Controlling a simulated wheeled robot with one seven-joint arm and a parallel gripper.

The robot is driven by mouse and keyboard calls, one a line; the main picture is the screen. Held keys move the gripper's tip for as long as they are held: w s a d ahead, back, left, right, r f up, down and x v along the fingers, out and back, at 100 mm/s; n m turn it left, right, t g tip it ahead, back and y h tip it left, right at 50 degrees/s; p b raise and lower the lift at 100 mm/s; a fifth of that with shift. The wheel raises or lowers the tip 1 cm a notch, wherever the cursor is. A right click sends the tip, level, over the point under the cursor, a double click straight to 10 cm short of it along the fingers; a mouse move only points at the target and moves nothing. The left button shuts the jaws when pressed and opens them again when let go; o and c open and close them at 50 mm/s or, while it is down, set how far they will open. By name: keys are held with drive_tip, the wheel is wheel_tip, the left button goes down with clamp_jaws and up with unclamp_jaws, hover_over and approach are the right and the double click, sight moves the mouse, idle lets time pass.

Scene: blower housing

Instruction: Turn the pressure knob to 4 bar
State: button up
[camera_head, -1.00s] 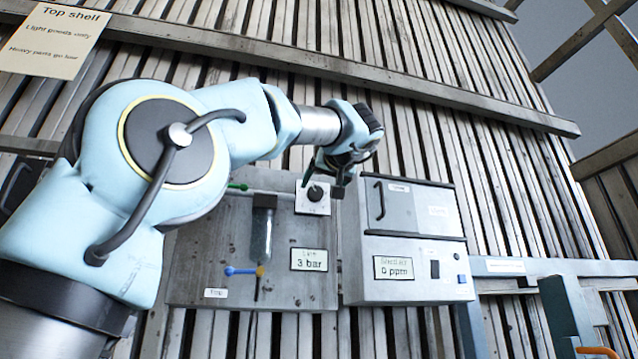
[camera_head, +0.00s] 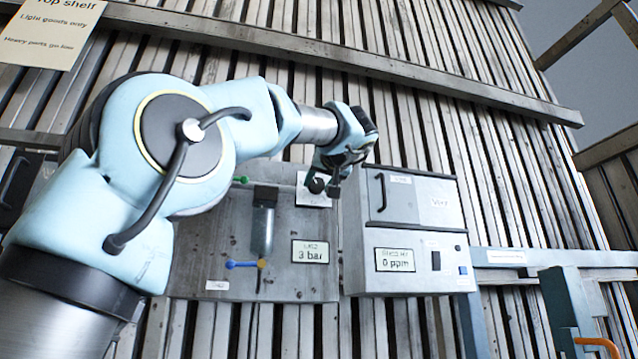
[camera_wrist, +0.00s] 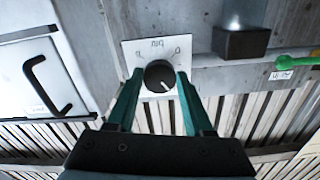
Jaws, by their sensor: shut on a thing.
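The pressure knob (camera_wrist: 159,75) is round and black with a white pointer line, on a white square plate (camera_wrist: 133,47) with small marks. In the wrist view its pointer is toward the lower right of the picture. My gripper (camera_wrist: 158,84) has its green fingers on both sides of the knob, shut on it. In the head view the knob (camera_head: 317,185) is partly hidden by my gripper (camera_head: 327,185). The pressure display (camera_head: 311,252) below the knob reads 3 bar.
A glass cylinder (camera_head: 263,230) with a green handle (camera_head: 240,180) and a blue handle (camera_head: 240,265) is left of the display. At right is a grey cabinet (camera_head: 440,235) with a black door handle (camera_head: 381,193) and a display (camera_head: 396,260) reading 0 ppm.

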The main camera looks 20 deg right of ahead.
clamp_jaws()
drive_tip(key=shift+m, duration=0.3)
drive_tip(key=shift+m+b, duration=0.4)
drive_tip(key=shift+m, duration=2.5)
drive_tip(key=shift+r, duration=0.1)
drive_tip(key=o, duration=0.8)
unclamp_jaws()
